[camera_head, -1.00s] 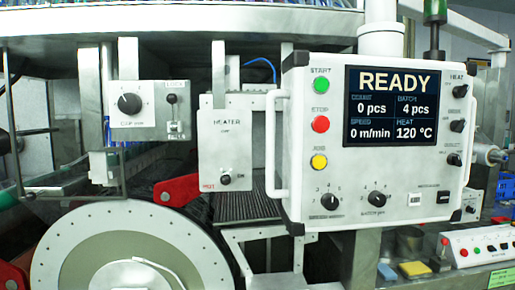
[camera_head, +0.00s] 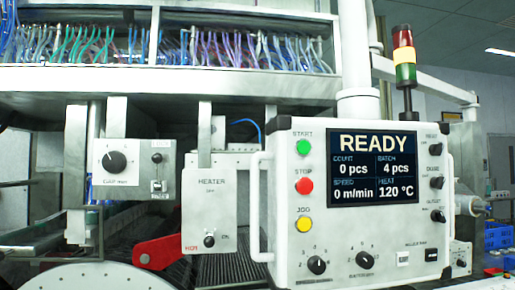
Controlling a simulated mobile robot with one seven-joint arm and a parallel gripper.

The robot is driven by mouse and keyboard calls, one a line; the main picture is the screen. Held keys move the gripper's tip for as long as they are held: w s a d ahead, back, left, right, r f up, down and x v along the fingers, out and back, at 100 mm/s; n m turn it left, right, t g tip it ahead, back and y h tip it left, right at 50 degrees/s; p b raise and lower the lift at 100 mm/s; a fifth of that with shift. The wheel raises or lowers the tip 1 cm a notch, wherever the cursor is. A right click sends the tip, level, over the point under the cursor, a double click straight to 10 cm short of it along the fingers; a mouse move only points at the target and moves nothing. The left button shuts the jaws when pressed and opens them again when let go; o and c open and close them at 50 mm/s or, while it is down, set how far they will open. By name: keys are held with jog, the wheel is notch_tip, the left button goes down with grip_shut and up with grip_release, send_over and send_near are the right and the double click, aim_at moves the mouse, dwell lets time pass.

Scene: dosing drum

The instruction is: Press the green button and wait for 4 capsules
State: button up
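The green START button (camera_head: 303,146) sits at the top left of the white control panel (camera_head: 345,235), above the red STOP button (camera_head: 304,185) and the yellow JOG button (camera_head: 304,224). The panel's screen (camera_head: 374,167) reads READY, count 0 pcs, batch 4 pcs, speed 0 m/min, heat 120 °C. Part of a pale drum (camera_head: 100,277) shows at the bottom left. No capsules can be made out. My gripper is not in view.
Left of the panel hang a heater box (camera_head: 209,205) and a grey knob box (camera_head: 133,170). A red lever (camera_head: 168,250) lies below them. A signal tower (camera_head: 404,58) stands above the panel. White handles flank the panel. Blue crates (camera_head: 497,236) stand at the far right.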

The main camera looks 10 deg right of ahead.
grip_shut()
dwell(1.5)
